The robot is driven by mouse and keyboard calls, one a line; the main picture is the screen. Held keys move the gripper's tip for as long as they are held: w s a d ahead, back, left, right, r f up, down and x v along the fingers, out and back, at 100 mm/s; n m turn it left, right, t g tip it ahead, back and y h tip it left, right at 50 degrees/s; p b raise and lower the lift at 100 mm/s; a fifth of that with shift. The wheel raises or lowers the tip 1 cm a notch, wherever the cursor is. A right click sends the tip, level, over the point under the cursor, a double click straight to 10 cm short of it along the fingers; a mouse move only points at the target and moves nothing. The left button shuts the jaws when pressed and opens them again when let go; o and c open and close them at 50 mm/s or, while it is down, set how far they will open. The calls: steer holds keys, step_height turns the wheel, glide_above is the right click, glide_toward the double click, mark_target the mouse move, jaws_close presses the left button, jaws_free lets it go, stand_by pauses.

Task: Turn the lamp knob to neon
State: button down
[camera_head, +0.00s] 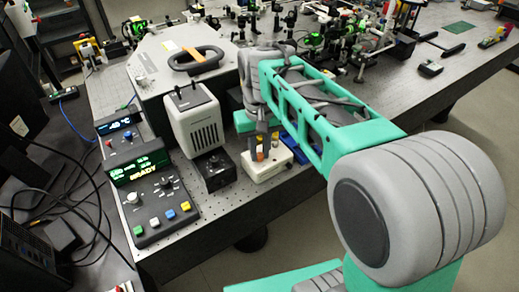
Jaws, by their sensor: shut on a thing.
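My gripper (262,148) points down at the top of a small cream box (268,172) near the bench's front edge. Its jaws are shut on a small part on the box, apparently the lamp knob, which the fingers mostly hide. Small orange pieces show at the fingertips. Which way the knob points, and any lamp labels, cannot be read here. A vented white housing (197,130) stands left of the gripper, with a black box (215,171) in front of it.
A large grey instrument (150,70) with a black handle is behind. Optics crowd the bench (450,75) at the back. My arm covers the bench right of the cream box.

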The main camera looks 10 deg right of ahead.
mark_target(260, 154)
steer(key=m, duration=0.4)
steer(key=shift+m+p, duration=0.3)
steer(key=shift+p, duration=0.05)
steer(key=m, duration=0.5)
steer(key=shift+p, duration=0.3)
steer(key=c, duration=1.3)
jaws_free()
steer(key=shift+r, duration=0.1)
step_height(260, 154, up, 8)
steer(key=shift+f, duration=0.2)
